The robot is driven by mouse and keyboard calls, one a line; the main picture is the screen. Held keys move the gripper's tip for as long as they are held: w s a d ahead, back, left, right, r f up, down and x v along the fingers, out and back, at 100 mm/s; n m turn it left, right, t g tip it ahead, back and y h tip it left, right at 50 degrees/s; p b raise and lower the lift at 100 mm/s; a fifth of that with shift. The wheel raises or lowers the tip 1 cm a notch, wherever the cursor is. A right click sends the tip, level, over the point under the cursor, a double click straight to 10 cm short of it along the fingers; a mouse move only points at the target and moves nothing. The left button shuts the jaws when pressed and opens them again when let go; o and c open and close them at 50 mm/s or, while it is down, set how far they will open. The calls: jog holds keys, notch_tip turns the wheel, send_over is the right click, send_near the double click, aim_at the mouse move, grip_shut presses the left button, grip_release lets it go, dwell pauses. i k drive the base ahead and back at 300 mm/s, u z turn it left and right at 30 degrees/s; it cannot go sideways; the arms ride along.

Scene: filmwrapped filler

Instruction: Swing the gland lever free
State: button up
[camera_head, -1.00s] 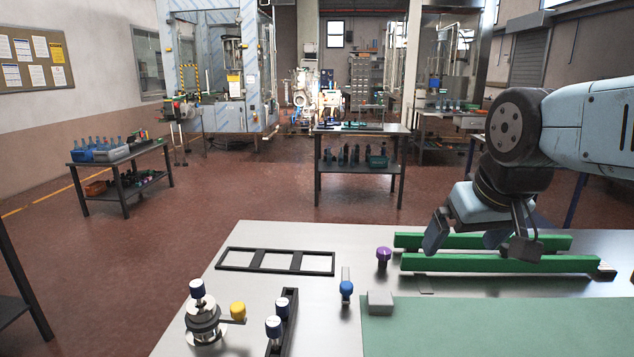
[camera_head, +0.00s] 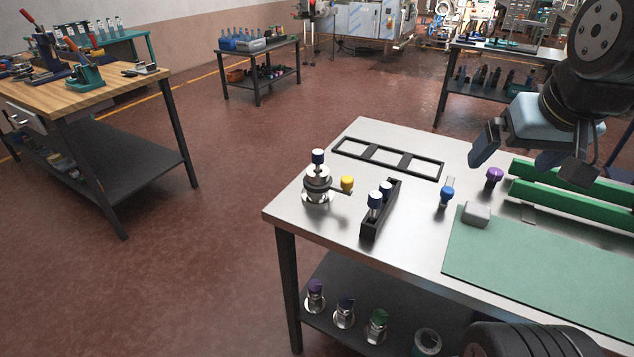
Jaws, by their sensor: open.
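A silver, flanged round fitting (camera_head: 317,187) with a blue-and-white cap (camera_head: 318,157) stands upright near the left corner of the steel table. A short lever with a yellow knob (camera_head: 347,184) sticks out from its right side; this looks like the gland lever. My gripper (camera_head: 518,163) is open and empty at the upper right. It hangs above the table near the green rails, well to the right of the lever and apart from it.
On the steel table (camera_head: 400,262) are a black three-window frame (camera_head: 388,157), a black holder (camera_head: 378,222) with two blue-and-white capped pieces, a blue knob (camera_head: 447,194), a purple knob (camera_head: 494,177), a grey block (camera_head: 477,214), a green mat (camera_head: 545,262) and green rails (camera_head: 570,193).

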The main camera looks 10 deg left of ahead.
aim_at(347, 181)
jog(key=z, duration=0.15)
jog(key=k, duration=0.8)
jog(key=u, duration=0.6)
jog(key=i, duration=1)
